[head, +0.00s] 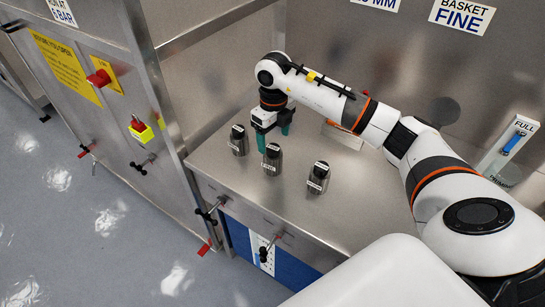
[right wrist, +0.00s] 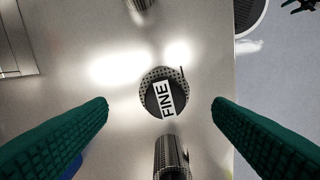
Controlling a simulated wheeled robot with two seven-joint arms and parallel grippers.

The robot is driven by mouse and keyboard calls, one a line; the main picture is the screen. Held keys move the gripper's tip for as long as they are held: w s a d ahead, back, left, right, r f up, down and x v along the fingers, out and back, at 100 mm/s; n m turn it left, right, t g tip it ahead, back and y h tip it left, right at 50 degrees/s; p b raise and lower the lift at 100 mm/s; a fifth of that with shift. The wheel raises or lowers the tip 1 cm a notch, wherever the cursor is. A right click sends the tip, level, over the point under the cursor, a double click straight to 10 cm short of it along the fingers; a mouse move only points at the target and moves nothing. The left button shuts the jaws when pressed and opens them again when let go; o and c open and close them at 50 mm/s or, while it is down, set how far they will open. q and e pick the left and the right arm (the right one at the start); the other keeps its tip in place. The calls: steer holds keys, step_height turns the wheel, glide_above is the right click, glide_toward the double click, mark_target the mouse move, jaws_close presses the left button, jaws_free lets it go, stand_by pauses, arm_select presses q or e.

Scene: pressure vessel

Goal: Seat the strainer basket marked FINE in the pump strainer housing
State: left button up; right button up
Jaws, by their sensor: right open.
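Three dark, perforated strainer baskets with white labels stand in a slanting row on the steel bench. In the right wrist view, the basket marked FINE (right wrist: 156,94) stands between my fingers, seen from above. It appears to be the middle basket in the head view (head: 271,158); its label is too small there to be sure. The other two are the left basket (head: 238,140) and the right basket (head: 318,177). My right gripper (head: 274,136) is open, green fingers pointing down above the bench, apart from the basket. I cannot identify the strainer housing. My left gripper is out of view.
The steel bench (head: 225,195) has free room right of the baskets. A steel frame post (head: 165,100) rises at its left. A gauge marked FULL (head: 515,140) stands at the far right. A wall sign reads BASKET FINE (head: 461,15). Clamp handles (head: 210,212) stick out at the front.

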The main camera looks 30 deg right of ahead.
mark_target(273, 147)
steer(key=f, duration=0.1)
steer(key=f+p, duration=0.1)
steer(key=f, duration=0.1)
steer(key=shift+s+a+f, duration=0.2)
steer(key=shift+s+f, duration=0.1)
steer(key=shift+f, duration=0.25)
steer(key=shift+w, duration=0.1)
steer(key=shift+c, duration=0.5)
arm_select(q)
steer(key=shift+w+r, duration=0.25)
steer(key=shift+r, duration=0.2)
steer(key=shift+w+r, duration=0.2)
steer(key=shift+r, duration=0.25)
arm_select(e)
steer(key=c, duration=1.3)
